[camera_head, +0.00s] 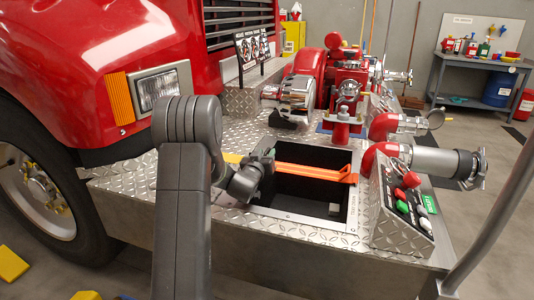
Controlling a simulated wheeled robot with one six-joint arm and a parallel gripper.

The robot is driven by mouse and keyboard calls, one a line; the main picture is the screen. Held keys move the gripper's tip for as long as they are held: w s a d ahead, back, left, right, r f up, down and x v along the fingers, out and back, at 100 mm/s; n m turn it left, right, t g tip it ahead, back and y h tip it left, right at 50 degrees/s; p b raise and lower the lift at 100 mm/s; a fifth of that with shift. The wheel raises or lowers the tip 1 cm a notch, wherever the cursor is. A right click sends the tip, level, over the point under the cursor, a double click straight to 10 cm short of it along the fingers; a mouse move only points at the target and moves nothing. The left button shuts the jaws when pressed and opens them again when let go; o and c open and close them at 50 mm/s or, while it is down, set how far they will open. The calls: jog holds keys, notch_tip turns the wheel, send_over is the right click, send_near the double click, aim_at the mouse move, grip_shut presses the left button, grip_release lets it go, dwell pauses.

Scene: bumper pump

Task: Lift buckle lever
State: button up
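An orange strap (310,172) runs across the open dark tray well in the bumper, from its middle left to its right rim. A short yellow strap piece (232,158) shows at the left rim. My gripper (264,161) is at the left end of the orange strap, between the two coloured pieces. The buckle and its lever are not clearly visible; my gripper covers that spot. Whether the fingers touch the lever, and whether they are open or shut, is too small to tell.
Chrome and red pump fittings (345,95) stand behind. The red truck body (80,60) is at left. A grey handrail (500,215) rises at the right.

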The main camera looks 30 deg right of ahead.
jog(key=shift+x, duration=1.05)
grip_shut()
